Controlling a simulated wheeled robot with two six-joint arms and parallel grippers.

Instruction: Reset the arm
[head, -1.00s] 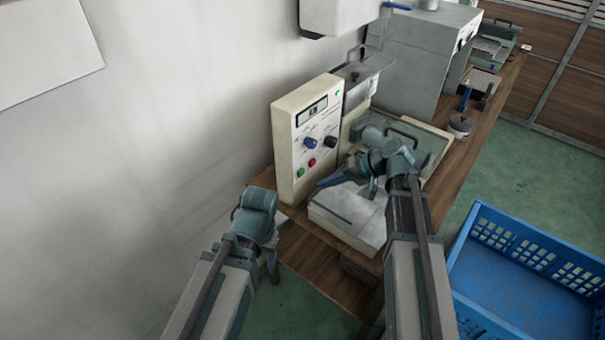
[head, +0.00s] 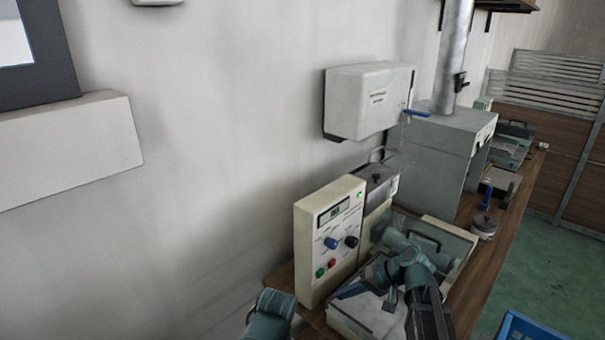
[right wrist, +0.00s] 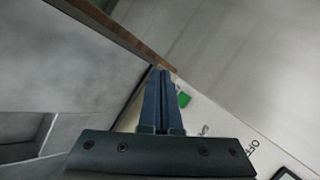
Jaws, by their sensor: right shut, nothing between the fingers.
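My right arm (head: 425,305) reaches up from the bottom edge in the head view, over the tray machine. My right gripper (head: 350,290) points left, with its blue fingers above the machine's light top and in front of the control panel (head: 328,240). In the right wrist view the gripper (right wrist: 158,74) has its two blue fingers together with nothing between them. The panel face (right wrist: 215,125) with a green button lies beyond and beside them. Only the rounded end of my left arm (head: 270,315) shows at the bottom edge; its gripper is out of view.
The machine's pale top (head: 370,318) lies under my right gripper. A blue crate (head: 525,328) shows at bottom right.

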